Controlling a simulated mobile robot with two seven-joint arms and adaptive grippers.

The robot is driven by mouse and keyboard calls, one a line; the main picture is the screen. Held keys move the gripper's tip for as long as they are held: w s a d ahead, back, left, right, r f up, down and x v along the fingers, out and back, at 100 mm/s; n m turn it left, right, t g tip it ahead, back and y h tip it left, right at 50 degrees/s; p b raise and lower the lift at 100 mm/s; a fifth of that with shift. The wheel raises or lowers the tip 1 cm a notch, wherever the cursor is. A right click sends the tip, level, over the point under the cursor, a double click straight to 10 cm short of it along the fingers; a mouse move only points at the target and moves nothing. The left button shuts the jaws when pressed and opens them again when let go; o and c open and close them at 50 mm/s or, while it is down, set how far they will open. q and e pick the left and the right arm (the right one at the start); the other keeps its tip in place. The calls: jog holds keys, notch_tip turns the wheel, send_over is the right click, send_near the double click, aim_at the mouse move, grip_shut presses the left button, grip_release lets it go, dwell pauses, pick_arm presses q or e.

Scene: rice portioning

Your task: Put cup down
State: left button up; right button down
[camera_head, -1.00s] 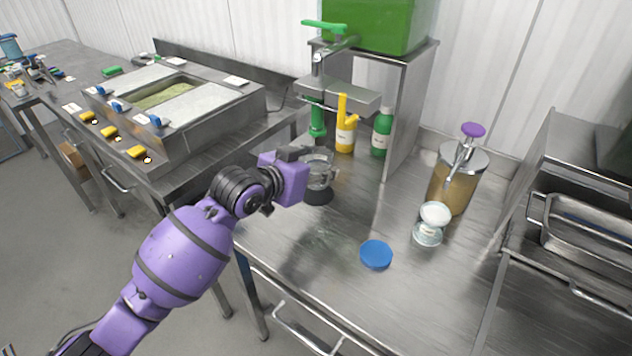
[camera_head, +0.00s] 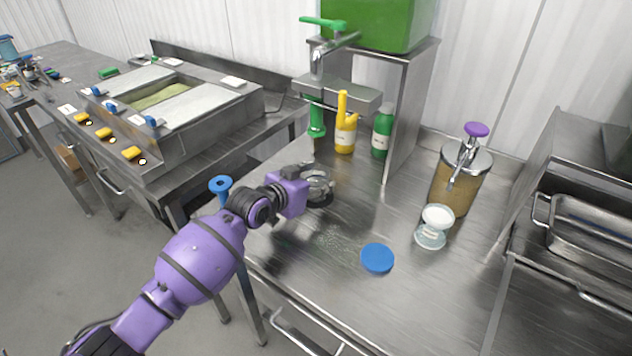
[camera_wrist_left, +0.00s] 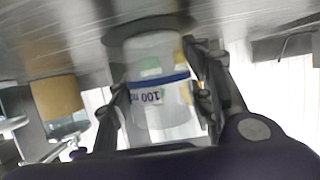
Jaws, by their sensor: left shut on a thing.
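A clear cup (camera_head: 321,188) with a blue band and a "100 ml" label is in my left gripper (camera_head: 311,183). The gripper's fingers are shut on the cup's two sides, and the gripper partly hides it in the head view. In the left wrist view the cup (camera_wrist_left: 158,85) appears upside down between the fingers, near the steel counter. The cup is low over the steel counter (camera_head: 340,285), with a dark patch under it. I cannot tell whether its base touches the surface. My right gripper is not in view.
A blue lid (camera_head: 377,258) lies to the right of the cup. A small clear container with white contents (camera_head: 432,226) and a purple-topped pump dispenser (camera_head: 462,180) stand farther right. Yellow (camera_head: 345,134) and green (camera_head: 382,132) bottles stand behind. The counter's front middle is clear.

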pick_arm(q)
jog(key=shift+f, duration=0.25)
jog(key=o, duration=1.1)
jog(key=shift+r, duration=0.1)
jog(key=shift+r, duration=0.1)
jog(key=shift+s+a+r, duration=0.1)
jog(key=shift+a+r, duration=0.05)
jog(key=shift+r, duration=0.05)
jog(key=v, duration=1.1)
jog(key=shift+s+a+r+p, duration=0.1)
jog(key=shift+s+a+p, duration=0.05)
jog(key=shift+s+p, duration=0.2)
jog(key=shift+w, duration=0.1)
